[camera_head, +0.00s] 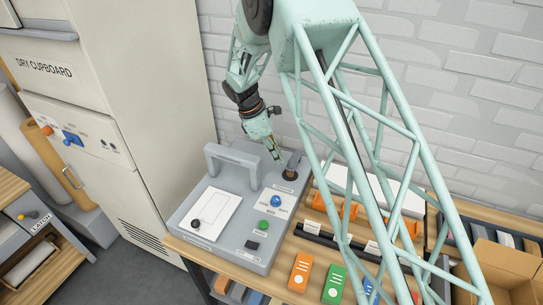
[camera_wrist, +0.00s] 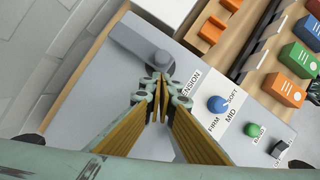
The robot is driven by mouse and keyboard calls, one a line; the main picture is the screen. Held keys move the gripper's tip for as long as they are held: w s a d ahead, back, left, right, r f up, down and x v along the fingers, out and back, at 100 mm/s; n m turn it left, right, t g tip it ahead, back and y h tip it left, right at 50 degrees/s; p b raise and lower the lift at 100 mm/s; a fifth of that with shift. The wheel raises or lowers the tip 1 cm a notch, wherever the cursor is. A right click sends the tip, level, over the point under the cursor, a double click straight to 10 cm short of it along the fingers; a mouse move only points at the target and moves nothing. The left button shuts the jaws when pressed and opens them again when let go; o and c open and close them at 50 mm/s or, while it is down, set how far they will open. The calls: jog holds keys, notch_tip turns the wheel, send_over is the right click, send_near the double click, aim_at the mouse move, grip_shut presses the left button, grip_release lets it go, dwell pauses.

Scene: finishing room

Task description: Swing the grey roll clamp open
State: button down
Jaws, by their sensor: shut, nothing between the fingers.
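A grey machine (camera_head: 228,255) stands on the wooden bench. A raised grey arch-shaped bar (camera_head: 240,162) crosses its back and looks like the roll clamp, though I cannot be sure. My gripper (camera_head: 276,156) points down near the arch's right end, shut and empty. In the wrist view my gripper (camera_wrist: 159,90) hides part of the machine top; contact is unclear.
The machine top carries a blue dial (camera_head: 276,201), a green button (camera_head: 263,226), a black switch (camera_head: 252,245) and a white panel (camera_head: 216,212). A tall dry cupboard (camera_head: 120,90) stands left. Coloured blocks and a cardboard box (camera_head: 500,268) sit right. A brick wall rises behind.

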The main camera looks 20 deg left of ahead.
jog(key=shift+w+d+f, duration=0.1)
jog(key=shift+w+d, duration=0.2)
jog(key=shift+d, duration=0.4)
jog(key=shift+s, duration=0.1)
jog(key=shift+d+n, duration=0.2)
jog(key=shift+n, duration=0.1)
